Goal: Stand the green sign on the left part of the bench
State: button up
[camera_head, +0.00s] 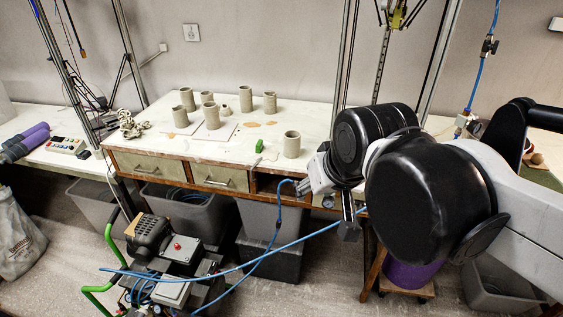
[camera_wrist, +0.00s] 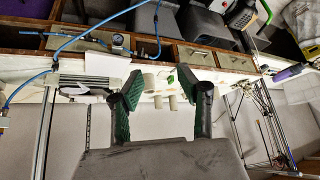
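The green sign (camera_head: 259,146) is a small green piece on the white bench top (camera_head: 225,153), near the front edge and left of a grey clay cylinder (camera_head: 292,144). It is too small to tell whether it stands or lies. In the wrist view, which looks upside down, a small green patch (camera_wrist: 171,80) that looks like the sign shows between the fingers. My gripper (camera_wrist: 160,82) is open, its two green-padded fingers wide apart with nothing held. In the head view my gripper end (camera_head: 302,186) is in front of the bench, right of the sign and apart from it.
Several clay cylinders and jugs stand on the bench, some on a pale board (camera_head: 212,131). The bench's front left is mostly clear, with a coiled cord (camera_head: 130,125) at the far left edge. Blue hoses (camera_head: 265,258) and a green-handled machine (camera_head: 165,250) are in front.

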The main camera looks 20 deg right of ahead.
jog(key=shift+t, duration=0.3)
jog(key=s+f, duration=0.3)
jog(key=shift+s, duration=0.15)
jog(key=shift+f+b, duration=0.75)
jog(key=shift+b, duration=0.05)
